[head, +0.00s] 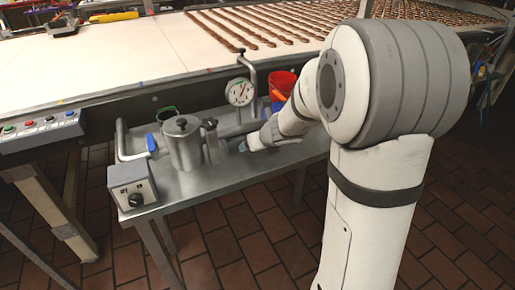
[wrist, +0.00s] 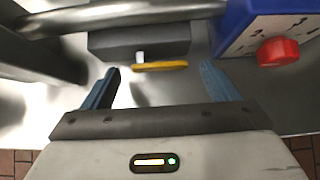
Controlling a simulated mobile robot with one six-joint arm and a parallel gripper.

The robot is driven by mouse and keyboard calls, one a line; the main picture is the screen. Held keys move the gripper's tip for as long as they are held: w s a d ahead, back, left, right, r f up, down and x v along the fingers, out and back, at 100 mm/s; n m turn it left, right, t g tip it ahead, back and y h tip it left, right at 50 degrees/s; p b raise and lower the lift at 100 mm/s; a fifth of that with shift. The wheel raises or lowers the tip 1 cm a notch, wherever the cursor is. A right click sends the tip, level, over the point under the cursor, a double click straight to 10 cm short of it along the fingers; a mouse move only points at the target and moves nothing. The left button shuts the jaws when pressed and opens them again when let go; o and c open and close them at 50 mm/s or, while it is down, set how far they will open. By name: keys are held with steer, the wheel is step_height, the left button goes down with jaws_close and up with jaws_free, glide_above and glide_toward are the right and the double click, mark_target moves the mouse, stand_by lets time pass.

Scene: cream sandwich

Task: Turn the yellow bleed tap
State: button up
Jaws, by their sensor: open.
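The yellow bleed tap (wrist: 160,67) shows in the wrist view as a flat yellow bar with a pale stem, in front of a grey block (wrist: 140,42) under a metal pipe (wrist: 125,14). My gripper (wrist: 160,78) is open, with one blue finger to the left of the tap and one to the right. There is a gap between each finger and the tap. In the head view my gripper (head: 252,143) is low over the metal bench, right of the steel pot. I cannot make out the tap in that view.
A blue box with a red knob (wrist: 278,51) is close to the right finger. In the head view a steel pot (head: 183,147), a dial gauge (head: 239,92), a red bucket (head: 283,82) and a switch box (head: 131,186) stand around the bench (head: 215,178). The conveyor (head: 150,50) lies behind.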

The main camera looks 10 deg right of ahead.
steer(key=shift+w+a+f, duration=0.1)
steer(key=shift+w+f, duration=0.25)
steer(key=shift+f, duration=0.05)
steer(key=shift+c, duration=0.3)
steer(key=c, duration=0.9)
